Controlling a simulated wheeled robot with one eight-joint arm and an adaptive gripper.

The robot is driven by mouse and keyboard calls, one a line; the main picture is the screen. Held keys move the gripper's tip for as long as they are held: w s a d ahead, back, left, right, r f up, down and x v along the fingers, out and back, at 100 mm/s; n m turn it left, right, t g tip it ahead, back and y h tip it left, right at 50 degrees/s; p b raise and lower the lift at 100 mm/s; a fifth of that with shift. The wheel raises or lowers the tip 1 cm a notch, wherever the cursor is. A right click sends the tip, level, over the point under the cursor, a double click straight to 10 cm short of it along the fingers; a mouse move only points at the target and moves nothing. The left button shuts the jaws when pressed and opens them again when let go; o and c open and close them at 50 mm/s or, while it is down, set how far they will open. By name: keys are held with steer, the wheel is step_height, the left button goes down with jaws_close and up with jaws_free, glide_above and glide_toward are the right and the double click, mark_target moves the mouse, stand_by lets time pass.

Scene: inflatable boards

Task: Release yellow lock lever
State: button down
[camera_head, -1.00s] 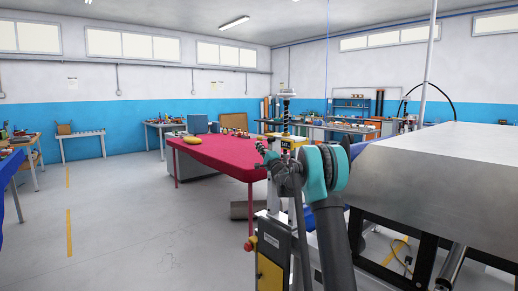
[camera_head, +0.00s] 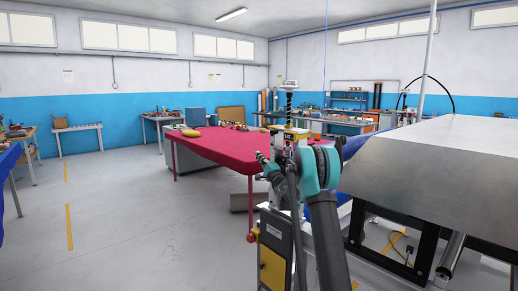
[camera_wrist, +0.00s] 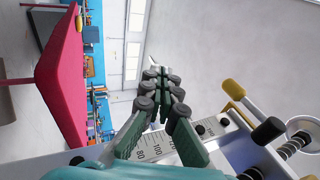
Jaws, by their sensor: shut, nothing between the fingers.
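In the wrist view, a yellow-capped lever (camera_wrist: 233,88) stands on a silver rail, to the right of my gripper. A yellow bracket (camera_wrist: 236,115) shows just below the cap. My gripper (camera_wrist: 159,70) has its dark green fingers together with nothing between them. The fingers pass in front of the rail's ruler scale (camera_wrist: 152,146) and are apart from the lever in the picture. In the head view my gripper (camera_head: 261,157) is small, beside a stand with a yellow labelled block (camera_head: 290,136). The lever cannot be made out there.
A red-covered table (camera_head: 215,147) is beyond my arm. A large metal-topped machine (camera_head: 440,165) fills the right. The grey floor (camera_head: 120,210) at left is mostly open.

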steer(key=f, duration=0.5)
steer(key=shift+s+a, duration=0.2)
steer(key=shift+a, duration=0.1)
steer(key=shift+r, duration=0.1)
steer(key=s+a+r+n+g+y, duration=0.1)
steer(key=s+a+n+g+y, duration=0.2)
steer(key=s, duration=0.4)
steer(key=s+a+r+n+g, duration=0.1)
steer(key=s+a+n+g, duration=0.3)
steer(key=s, duration=0.4)
steer(key=s+a+f+n+g+h, duration=0.1)
steer(key=s+f+n+g, duration=0.15)
steer(key=s, duration=0.55)
steer(key=s+a+f+n+g+h, duration=0.1)
steer(key=s+f+n, duration=0.1)
steer(key=s+f, duration=0.35)
steer(key=s+d+f+g+h, duration=0.2)
steer(key=s+d+f, duration=0.4)
steer(key=s, duration=0.6)
steer(key=s+d+f+n+g+h, duration=0.1)
steer(key=s+d+f+h, duration=0.4)
steer(key=s, duration=0.7)
steer(key=s+d+f+n+g+h, duration=0.1)
steer(key=s+d+f+h, duration=0.3)
steer(key=s, duration=0.8)
step_height(320, 180, down, 3)
steer(key=d+g, duration=0.1)
steer(key=d, duration=0.1)
steer(key=shift+d+g, duration=0.35)
steer(key=shift+d, duration=0.05)
